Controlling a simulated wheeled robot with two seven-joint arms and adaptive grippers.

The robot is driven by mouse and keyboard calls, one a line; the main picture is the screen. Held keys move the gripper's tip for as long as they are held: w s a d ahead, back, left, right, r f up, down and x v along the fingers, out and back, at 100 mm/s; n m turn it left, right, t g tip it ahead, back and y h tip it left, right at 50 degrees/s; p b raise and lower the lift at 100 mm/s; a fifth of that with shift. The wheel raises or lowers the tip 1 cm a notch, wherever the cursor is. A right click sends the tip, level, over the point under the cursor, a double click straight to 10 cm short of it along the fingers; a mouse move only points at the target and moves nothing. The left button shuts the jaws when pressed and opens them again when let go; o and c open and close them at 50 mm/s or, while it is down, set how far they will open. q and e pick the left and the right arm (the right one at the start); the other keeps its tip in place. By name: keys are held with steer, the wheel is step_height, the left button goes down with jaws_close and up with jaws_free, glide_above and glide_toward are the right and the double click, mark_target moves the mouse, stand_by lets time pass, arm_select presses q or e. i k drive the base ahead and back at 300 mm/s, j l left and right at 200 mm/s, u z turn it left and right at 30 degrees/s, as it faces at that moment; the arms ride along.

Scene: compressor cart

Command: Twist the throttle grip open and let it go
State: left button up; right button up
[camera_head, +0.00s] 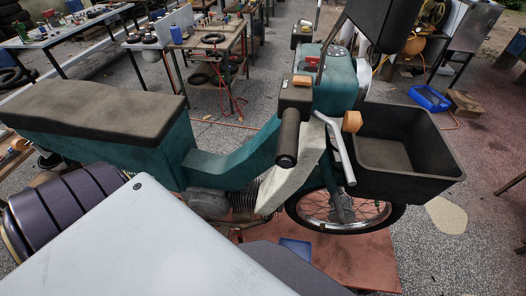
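A teal moped with a long dark seat (95,108) stands side-on across the middle of the camera_head view. Its black throttle grip (288,138) points toward me from the dark handlebar housing (296,95). A silver brake lever (341,150) runs beside the grip on its right. Nothing is touching the grip. The grip's turned angle cannot be read from this view. Neither of my grippers is in view.
A black front basket (428,182) sits right of the lever, above the spoked front wheel (335,210). The moped stands over a reddish mat (375,262). Workbenches (215,42) with parts stand behind. A blue tray (430,98) lies on the floor at back right.

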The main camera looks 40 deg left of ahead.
mark_target(288, 142)
steer(key=u, duration=0.9)
steer(key=k, duration=0.3)
